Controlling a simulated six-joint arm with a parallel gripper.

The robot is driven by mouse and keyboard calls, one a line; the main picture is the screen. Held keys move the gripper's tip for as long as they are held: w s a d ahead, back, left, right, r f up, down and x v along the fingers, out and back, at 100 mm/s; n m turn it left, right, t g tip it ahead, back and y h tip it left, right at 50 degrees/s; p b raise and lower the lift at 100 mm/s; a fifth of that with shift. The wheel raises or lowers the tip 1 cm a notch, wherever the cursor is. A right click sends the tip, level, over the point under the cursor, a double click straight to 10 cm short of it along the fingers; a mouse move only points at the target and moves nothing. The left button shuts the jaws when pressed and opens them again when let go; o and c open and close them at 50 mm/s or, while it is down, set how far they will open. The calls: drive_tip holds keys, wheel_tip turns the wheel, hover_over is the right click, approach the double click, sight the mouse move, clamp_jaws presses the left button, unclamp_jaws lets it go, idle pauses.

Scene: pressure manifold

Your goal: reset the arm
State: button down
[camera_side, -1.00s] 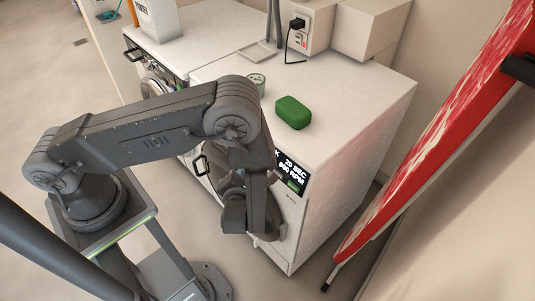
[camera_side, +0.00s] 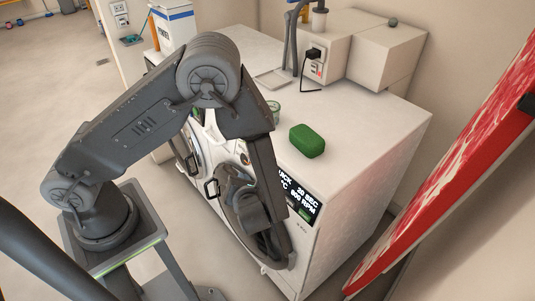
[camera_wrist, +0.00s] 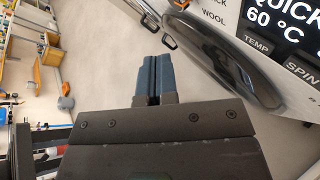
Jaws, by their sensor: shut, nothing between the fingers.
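In the wrist view my gripper's two blue-grey fingers (camera_wrist: 155,62) are side by side, shut and empty, over the pale floor. In the side view my arm is raised at the elbow and bends down in front of the washing machine (camera_side: 345,215). My fingertips are hard to make out there against the dark parts. The machine's dark round door (camera_wrist: 228,62) stands just right of my fingers in the wrist view, with a visible gap. The lit display (camera_side: 298,198) reads a quick programme.
A green box (camera_side: 307,141) and a small green-rimmed jar (camera_side: 272,110) stand on the machine's top. A red-and-white board (camera_side: 460,150) leans at the right. A white container (camera_side: 174,27) stands behind. Open floor lies at the left.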

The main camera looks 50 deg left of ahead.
drive_tip(key=s+r+n+h, duration=0.3)
drive_tip(key=r+n+h, duration=0.1)
drive_tip(key=r+n, duration=0.5)
drive_tip(key=s+r+n+h, duration=0.4)
drive_tip(key=r+n, duration=0.5)
drive_tip(key=n, duration=0.1)
drive_tip(key=s+r+n+h, duration=0.4)
drive_tip(key=r+n, duration=0.5)
drive_tip(key=shift+d+r, duration=0.2)
drive_tip(key=shift+d, duration=0.25)
